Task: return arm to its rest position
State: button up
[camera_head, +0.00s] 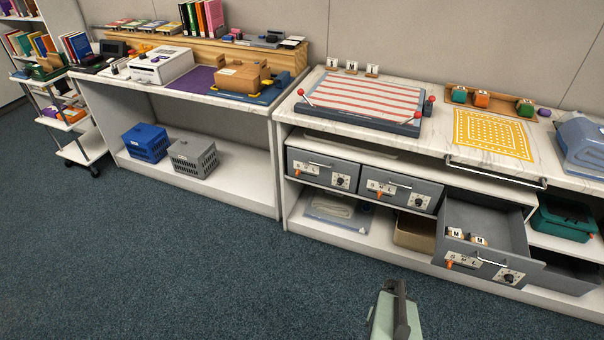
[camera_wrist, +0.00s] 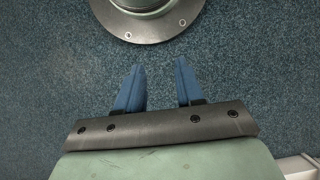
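My gripper (camera_wrist: 160,65) shows in the wrist view with its two blue fingers apart. Nothing is between them, only blue-grey carpet (camera_wrist: 60,60) beyond. In the head view, part of my green and dark grey arm end stands at the bottom, right of centre, over the carpet and in front of the shelving. The fingertips cannot be made out there. The gripper touches nothing that I can see.
An open grey drawer (camera_head: 487,228) with small letter-marked blocks juts out to the right of my arm. Two shut drawers (camera_head: 322,171) (camera_head: 401,191) are beside it. A marble-topped counter (camera_head: 290,108) runs behind. The carpet at left and front (camera_head: 180,270) is clear.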

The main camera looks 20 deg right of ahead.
jog(key=a+f+n+g+h, duration=0.1)
jog(key=a+n+g+h, duration=0.2)
jog(key=a+n, duration=0.6)
jog(key=a, duration=1.2)
jog(key=shift+w+a+f+n+h, duration=0.25)
jog(key=shift+a+f+n+h, duration=0.05)
jog(key=shift+f+h, duration=0.1)
